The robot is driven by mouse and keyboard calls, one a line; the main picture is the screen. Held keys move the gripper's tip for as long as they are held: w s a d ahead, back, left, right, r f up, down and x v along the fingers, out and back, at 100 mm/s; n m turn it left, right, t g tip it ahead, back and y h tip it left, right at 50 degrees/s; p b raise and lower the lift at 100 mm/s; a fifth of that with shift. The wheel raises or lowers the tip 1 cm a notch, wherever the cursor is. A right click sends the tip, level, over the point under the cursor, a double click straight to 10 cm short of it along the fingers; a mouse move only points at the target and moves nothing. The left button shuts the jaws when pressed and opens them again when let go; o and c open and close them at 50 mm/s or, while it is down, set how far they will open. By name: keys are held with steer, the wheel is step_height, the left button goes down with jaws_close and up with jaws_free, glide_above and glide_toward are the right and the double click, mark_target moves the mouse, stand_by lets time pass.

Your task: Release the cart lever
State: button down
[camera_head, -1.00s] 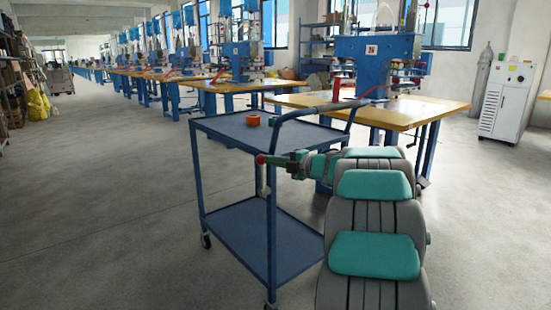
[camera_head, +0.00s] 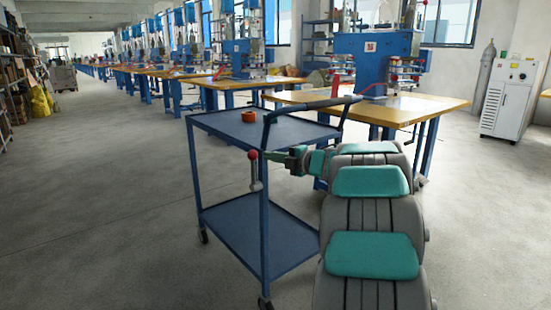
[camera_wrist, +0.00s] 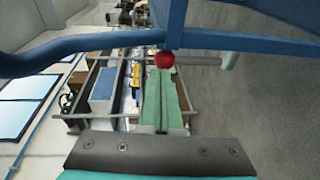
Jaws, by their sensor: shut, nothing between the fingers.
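The blue two-shelf cart (camera_head: 262,230) stands in front of me. Its lever is a pale upright piece (camera_head: 257,178) on the near side, with a red ball knob (camera_head: 253,155) on top. The red knob also shows in the wrist view (camera_wrist: 164,60), against the cart's blue frame. My gripper (camera_head: 268,155) points left at the knob from its right side. In the wrist view its green fingers (camera_wrist: 161,76) are shut together with nothing between them. Their tips lie right at the knob; I cannot tell whether they touch it.
An orange roll (camera_head: 250,116) lies on the cart's top shelf. The cart's dark push handle (camera_head: 308,106) rises above my arm. A wooden-topped machine table (camera_head: 440,106) stands close behind on the right. The floor left of the cart is clear.

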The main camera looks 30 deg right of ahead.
steer(key=v, duration=1)
steer(key=shift+s+r, duration=0.25)
steer(key=shift+r, duration=0.15)
steer(key=shift+w+d, duration=0.1)
